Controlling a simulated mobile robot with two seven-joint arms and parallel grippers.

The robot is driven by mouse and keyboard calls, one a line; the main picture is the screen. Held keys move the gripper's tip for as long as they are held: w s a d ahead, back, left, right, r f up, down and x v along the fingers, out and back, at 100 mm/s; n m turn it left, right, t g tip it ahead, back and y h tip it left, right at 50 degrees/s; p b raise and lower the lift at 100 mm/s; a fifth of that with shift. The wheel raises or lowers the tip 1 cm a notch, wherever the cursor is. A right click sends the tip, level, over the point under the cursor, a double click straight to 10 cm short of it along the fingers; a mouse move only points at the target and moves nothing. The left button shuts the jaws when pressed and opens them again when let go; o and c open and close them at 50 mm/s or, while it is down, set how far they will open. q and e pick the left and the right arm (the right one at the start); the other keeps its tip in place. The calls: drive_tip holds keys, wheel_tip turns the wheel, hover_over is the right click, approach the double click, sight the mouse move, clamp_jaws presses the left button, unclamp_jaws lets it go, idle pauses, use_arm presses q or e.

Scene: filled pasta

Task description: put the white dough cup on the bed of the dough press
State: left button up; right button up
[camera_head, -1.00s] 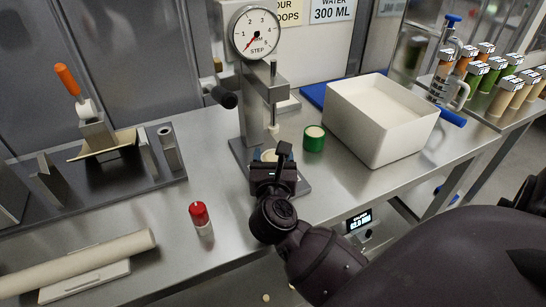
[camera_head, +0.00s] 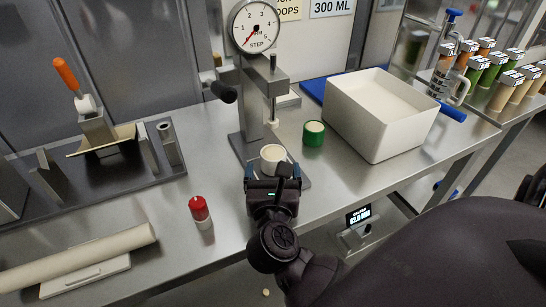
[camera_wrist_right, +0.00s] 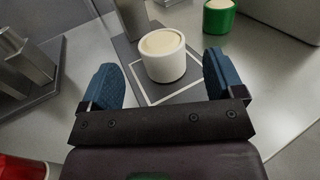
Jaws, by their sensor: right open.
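The white dough cup (camera_head: 272,157), filled with pale dough, stands upright on the dark bed of the dough press (camera_head: 250,110), below its plunger. In the right wrist view the cup (camera_wrist_right: 163,62) stands inside a white square outline on the bed (camera_wrist_right: 188,92). My right gripper (camera_head: 273,174) is open on the near side of the cup. Its blue fingers (camera_wrist_right: 163,88) are spread wide, with the cup just beyond them and nothing between them. My left gripper is not in view.
A green cup (camera_head: 313,133) stands right of the press, beside a large white bin (camera_head: 378,138). A red-capped bottle (camera_head: 201,212) stands at the left front. A rolling pin (camera_head: 80,258) and a dark tray with tools (camera_head: 100,185) lie further left.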

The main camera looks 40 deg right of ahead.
drive_tip(key=v, duration=0.5)
drive_tip(key=shift+s+a, duration=0.2)
idle(0.3)
drive_tip(key=shift+s, duration=0.1)
